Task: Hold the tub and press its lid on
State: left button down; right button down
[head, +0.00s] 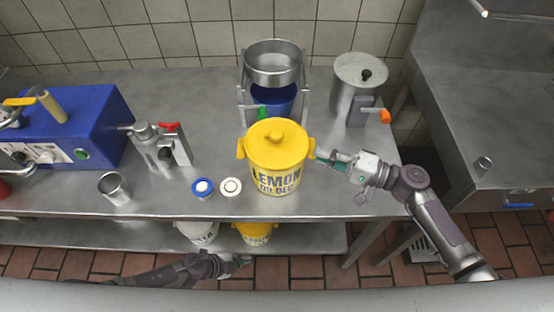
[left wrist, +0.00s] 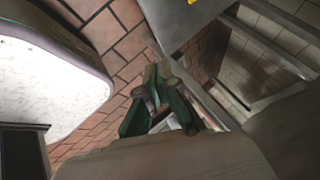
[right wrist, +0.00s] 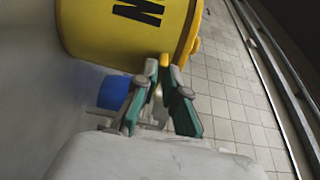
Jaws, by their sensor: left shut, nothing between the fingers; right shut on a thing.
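The yellow tub (head: 277,178) with dark lettering stands upright near the front of the steel table. Its yellow lid (head: 262,137) with a round knob lies on top; I cannot tell whether it is fully seated. My right gripper (head: 322,157) is at the tub's right side, shut on its yellow side handle. The right wrist view shows the fingertips (right wrist: 164,62) closed on a yellow piece beside the tub wall (right wrist: 105,28). My left gripper (head: 246,260) is shut and empty, low in front of the table; its closed fingers show in the left wrist view (left wrist: 160,75).
A blue-rimmed container (head: 202,187) and a white-topped one (head: 231,187) stand left of the tub. A metal sieve stand (head: 274,62) and a steel pot (head: 361,75) are behind. A blue machine (head: 85,120) stands left. The lower shelf holds a yellow tub (head: 255,233).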

pick_arm(q)
jog(key=s+d+r+m+g, duration=0.7)
jog(key=s+r+m+g, duration=0.15)
jog(key=r+m, duration=0.35)
jog(key=w+d+r+m+g+y, duration=0.1)
jog(key=d+r+m+g+y, duration=0.15)
jog(key=r+m, duration=0.35)
jog(key=d+r+m+g+y, duration=0.15)
jog(key=d+r+m, duration=0.25)
jog(key=r, duration=0.4)
jog(key=w+d+r+m+g+y, duration=0.1)
jog(key=d+r+m+y, duration=0.15)
jog(key=r+m, duration=0.35)
jog(key=t, duration=0.9)
send_near(276, 133)
jog(key=shift+y, duration=0.35)
jog(key=shift+s+d+f, duration=0.1)
jog(key=shift+d+f, duration=0.1)
jog(key=shift+f, duration=1.15)
jog(key=shift+d+f, duration=0.15)
jog(key=shift+f, duration=1.25)
jog(key=shift+s+f, duration=0.1)
jog(key=shift+f, duration=1.1)
jog(key=shift+r, duration=0.1)
